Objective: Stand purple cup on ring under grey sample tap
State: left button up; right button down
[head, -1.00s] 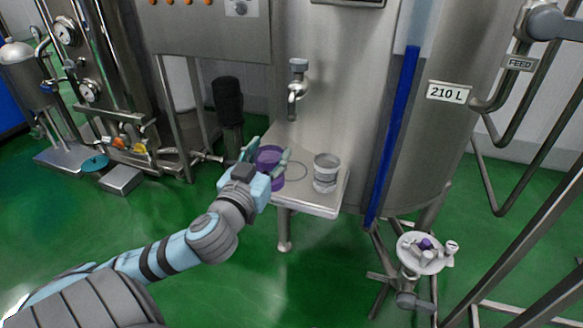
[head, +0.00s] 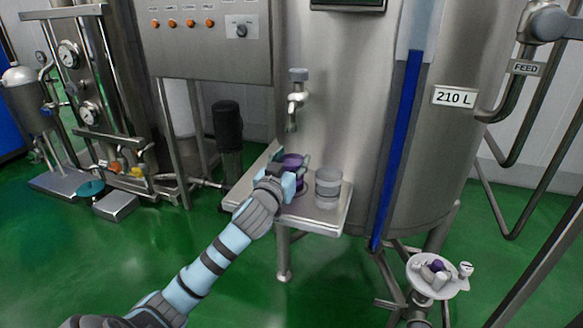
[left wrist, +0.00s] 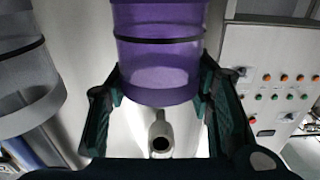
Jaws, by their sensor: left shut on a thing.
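The purple cup (head: 292,162) is upright at the steel shelf, below the grey sample tap (head: 297,98). My left gripper (head: 297,178) is shut on it, with a finger on each side. In the left wrist view the purple cup (left wrist: 160,55) sits between both fingers (left wrist: 160,92), and the tap (left wrist: 160,138) shows beyond it. The ring is hidden behind the cup and gripper. I cannot tell whether the cup's base touches the shelf. My right gripper is not in view.
A grey cup (head: 328,188) stands close to the right of the purple cup on the steel shelf (head: 312,222). The tank wall (head: 345,110) rises behind. A blue strip (head: 400,150) runs down it. A white dish (head: 450,288) with small items is at lower right.

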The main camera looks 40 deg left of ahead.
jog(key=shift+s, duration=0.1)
pick_arm(q)
jog(key=o, duration=1)
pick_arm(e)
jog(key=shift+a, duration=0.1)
pick_arm(q)
jog(key=p+v, duration=0.2)
jog(key=v, duration=1)
jog(key=shift+r, duration=0.1)
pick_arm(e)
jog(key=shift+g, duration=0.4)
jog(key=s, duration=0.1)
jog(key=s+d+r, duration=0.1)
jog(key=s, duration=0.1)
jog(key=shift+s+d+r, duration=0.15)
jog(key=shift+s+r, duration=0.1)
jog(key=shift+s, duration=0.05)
